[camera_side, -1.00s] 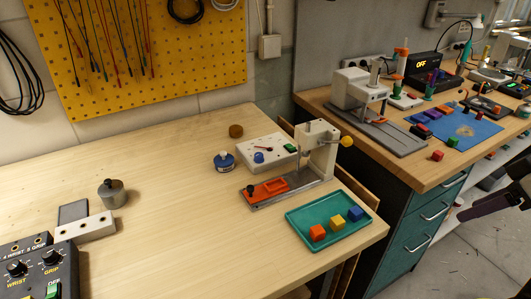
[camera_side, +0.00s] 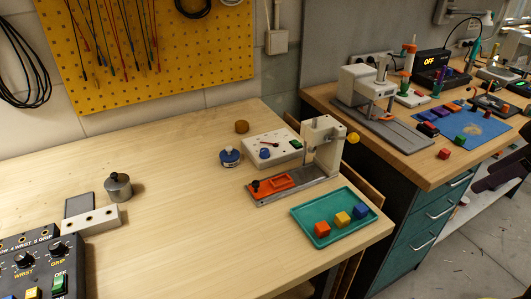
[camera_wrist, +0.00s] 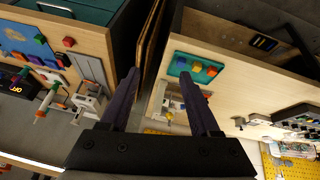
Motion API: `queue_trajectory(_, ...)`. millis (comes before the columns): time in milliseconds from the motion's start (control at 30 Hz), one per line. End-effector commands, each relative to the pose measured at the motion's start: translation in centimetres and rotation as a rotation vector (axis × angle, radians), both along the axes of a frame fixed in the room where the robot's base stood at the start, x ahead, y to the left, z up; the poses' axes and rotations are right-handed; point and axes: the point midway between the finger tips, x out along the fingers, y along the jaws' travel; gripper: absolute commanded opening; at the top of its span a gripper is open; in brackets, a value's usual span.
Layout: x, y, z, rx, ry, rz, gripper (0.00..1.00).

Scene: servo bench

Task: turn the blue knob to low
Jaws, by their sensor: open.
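The blue knob (camera_side: 265,153) stands on the left part of a white panel (camera_side: 285,158) on the light wooden bench in the side view. A small red-tipped lever and a green switch (camera_side: 296,144) are on the same panel. The knob's pointer and any low mark are too small to read. My gripper (camera_wrist: 161,75) is open and empty in the wrist view, with two dark fingers apart. It is well away from the panel and touches nothing. A dark purplish part at the right edge of the side view seems to be mine. I cannot make out the knob in the wrist view.
A blue-topped round tin (camera_side: 229,158) stands just left of the panel. A metal press (camera_side: 322,145) with an orange fixture (camera_side: 275,183) stands at its right front. A teal tray (camera_side: 307,236) holds coloured blocks.

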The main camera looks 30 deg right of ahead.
Motion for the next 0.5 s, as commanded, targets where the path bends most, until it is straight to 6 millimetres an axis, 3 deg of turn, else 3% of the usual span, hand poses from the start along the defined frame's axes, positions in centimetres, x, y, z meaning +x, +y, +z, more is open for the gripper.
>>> queue_trajectory(267,9.1,-1.0,1.2,-0.508,0.114,0.509,0.63)
queue_trajectory(367,13.8,0.2,1.7,-0.744,0.160,0.752,0.63)
queue_trajectory(500,20.6,4.2,2.0,-1.096,0.217,1.105,0.63)
